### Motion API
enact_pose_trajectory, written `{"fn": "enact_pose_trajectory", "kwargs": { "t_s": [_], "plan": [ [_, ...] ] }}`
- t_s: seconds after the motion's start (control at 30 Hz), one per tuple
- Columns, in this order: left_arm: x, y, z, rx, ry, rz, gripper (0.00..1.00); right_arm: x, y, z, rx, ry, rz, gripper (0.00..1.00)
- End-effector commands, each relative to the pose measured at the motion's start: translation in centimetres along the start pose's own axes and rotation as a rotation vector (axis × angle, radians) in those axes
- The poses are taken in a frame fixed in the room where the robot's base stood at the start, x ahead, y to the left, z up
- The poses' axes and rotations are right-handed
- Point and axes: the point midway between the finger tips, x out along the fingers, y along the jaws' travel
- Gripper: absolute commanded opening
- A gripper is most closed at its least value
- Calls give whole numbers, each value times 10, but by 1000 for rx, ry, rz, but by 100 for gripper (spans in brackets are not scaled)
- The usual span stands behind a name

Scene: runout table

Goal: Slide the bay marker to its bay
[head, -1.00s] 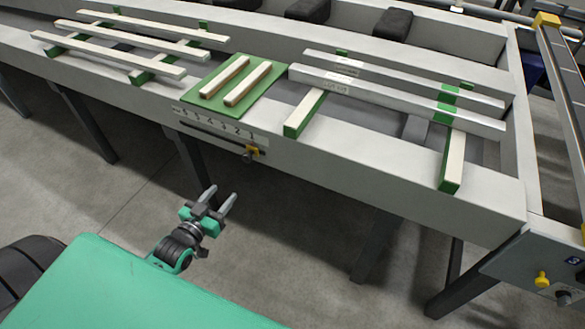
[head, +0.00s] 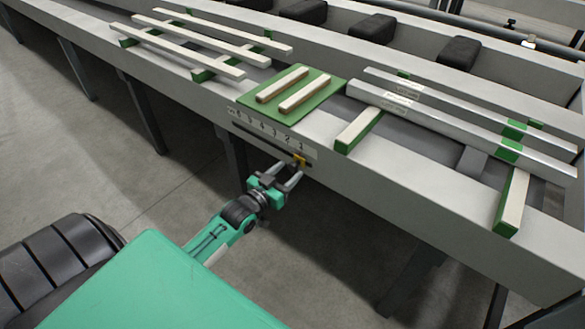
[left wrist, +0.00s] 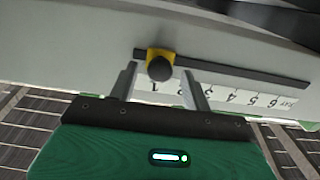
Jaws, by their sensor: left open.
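The bay marker (head: 299,160) is a yellow slider with a round black knob, on a dark slot in the table's front side. In the left wrist view the bay marker (left wrist: 153,57) sits near the slot's end by number 1. The white number scale (head: 268,130) runs along the slot, with 6 and the word BAY at the far end. My left gripper (head: 291,171) is open at the marker. In the left wrist view its two fingers (left wrist: 159,72) appear on either side of the knob, with gaps showing. My right gripper is not in view.
Above the scale, a green board (head: 318,98) holds two pale wooden bars. Metal bars (head: 440,112) lie on green-sided supports to the right, and pale slats (head: 185,52) lie to the left. Dark table legs (head: 235,160) stand below the front side.

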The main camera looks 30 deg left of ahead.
Motion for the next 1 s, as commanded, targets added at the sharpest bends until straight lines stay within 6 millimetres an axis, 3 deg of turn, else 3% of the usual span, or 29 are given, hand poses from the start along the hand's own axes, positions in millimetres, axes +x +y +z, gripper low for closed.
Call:
{"fn": "enact_pose_trajectory", "kwargs": {
  "t_s": [0.23,0.6,0.63,0.87,1.0],
  "plan": [
    [24,0,1,-1,0,0,49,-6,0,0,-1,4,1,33],
    [29,0,0,-1,-1,0,49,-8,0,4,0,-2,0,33],
    [29,0,0,-1,-1,0,47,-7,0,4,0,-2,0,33],
    [29,0,0,-1,0,1,2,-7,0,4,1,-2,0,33],
    [29,-1,0,0,-1,1,0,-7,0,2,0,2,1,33]
  ]
}}
